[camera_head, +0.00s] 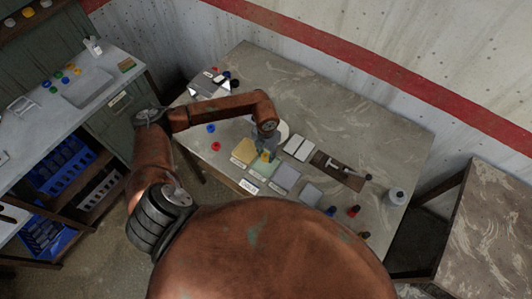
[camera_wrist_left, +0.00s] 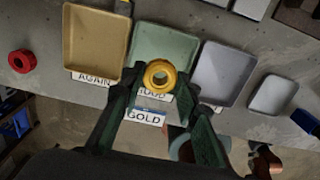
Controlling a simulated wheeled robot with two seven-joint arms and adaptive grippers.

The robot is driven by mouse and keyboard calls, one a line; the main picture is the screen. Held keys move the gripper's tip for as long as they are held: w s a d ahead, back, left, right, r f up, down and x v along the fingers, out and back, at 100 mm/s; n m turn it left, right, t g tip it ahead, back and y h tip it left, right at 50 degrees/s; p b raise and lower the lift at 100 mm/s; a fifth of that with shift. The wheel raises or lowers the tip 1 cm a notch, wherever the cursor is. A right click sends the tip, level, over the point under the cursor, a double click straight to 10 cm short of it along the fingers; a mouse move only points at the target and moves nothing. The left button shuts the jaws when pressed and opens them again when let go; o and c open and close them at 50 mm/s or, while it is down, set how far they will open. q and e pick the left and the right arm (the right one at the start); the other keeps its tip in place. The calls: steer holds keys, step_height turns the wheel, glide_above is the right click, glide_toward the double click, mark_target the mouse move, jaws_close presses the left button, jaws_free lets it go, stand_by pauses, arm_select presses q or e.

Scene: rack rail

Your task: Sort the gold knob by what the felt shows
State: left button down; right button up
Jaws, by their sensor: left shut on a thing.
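The gold knob (camera_wrist_left: 159,75), a yellow ring shape, is between the fingertips of my left gripper (camera_wrist_left: 158,92), which is shut on it. In the head view the left gripper (camera_head: 265,153) is above the trays, with the gold knob (camera_head: 265,157) at its tip. In the wrist view a tan tray (camera_wrist_left: 95,38), a green tray (camera_wrist_left: 155,38), a lavender tray (camera_wrist_left: 222,72) and a smaller pale tray (camera_wrist_left: 273,95) stand in a row. The knob appears over the green tray's near edge. A label reads AGAIN (camera_wrist_left: 94,78); another reads GOLD (camera_wrist_left: 146,116). No felt is identifiable. My right gripper is out of view.
A red knob (camera_wrist_left: 22,61) lies left of the tan tray. A blue one (camera_head: 211,128) is farther back. The table's back right is clear.

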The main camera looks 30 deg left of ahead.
mark_target(266, 165)
arm_select(q)
steer(key=shift+f+b, duration=0.5)
steer(key=shift+f, duration=0.45)
steer(key=shift+f+b, duration=0.7)
steer(key=shift+f, duration=0.15)
steer(key=shift+f+b, duration=0.65)
steer(key=shift+f, duration=0.2)
steer(key=shift+f, duration=0.2)
steer(key=c, duration=1.4)
jaws_free()
steer(key=shift+r, duration=0.15)
